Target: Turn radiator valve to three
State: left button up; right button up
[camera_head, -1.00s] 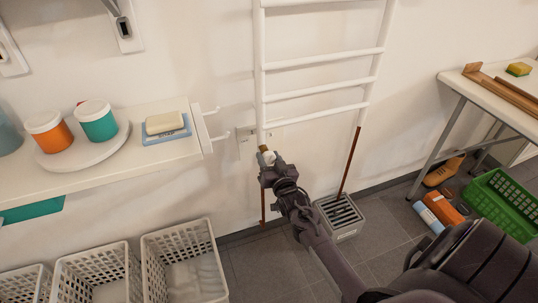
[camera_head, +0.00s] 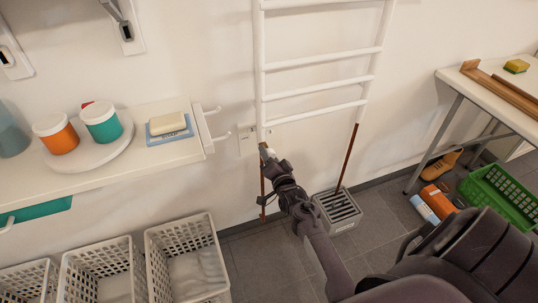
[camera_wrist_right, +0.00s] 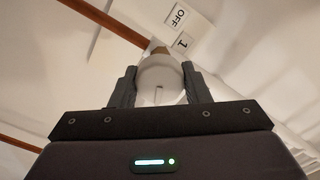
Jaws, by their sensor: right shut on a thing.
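The white radiator valve knob (camera_wrist_right: 160,82) sits between the two dark fingers of my right gripper (camera_wrist_right: 160,88) in the right wrist view. A short mark line shows on the knob, and a brass fitting (camera_wrist_right: 160,50) shows behind it. My right gripper (camera_head: 268,160) is shut on the knob at the foot of the white ladder radiator (camera_head: 312,107) in the head view. Labels reading "OFF" (camera_wrist_right: 180,15) and "1" (camera_wrist_right: 184,42) are on the wall beside the valve. No label for three is visible. My left gripper is not in view.
A white shelf (camera_head: 110,175) with jars and a soap dish is to the left. White baskets (camera_head: 185,235) stand below it. A grey grated box (camera_head: 338,208) stands on the floor right of the valve. A table (camera_head: 470,85) is at right.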

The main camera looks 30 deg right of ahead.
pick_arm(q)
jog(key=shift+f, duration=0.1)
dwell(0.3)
pick_arm(e)
jog(key=o, duration=1)
jog(key=shift+c, duration=0.2)
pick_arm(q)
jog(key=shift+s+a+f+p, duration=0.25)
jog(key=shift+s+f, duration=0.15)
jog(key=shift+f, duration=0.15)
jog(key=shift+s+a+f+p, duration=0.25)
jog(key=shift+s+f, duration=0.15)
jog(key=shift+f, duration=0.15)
pick_arm(e)
jog(key=v, duration=0.7)
jog(key=shift+s, duration=0.4)
jog(key=shift+a+f, duration=0.15)
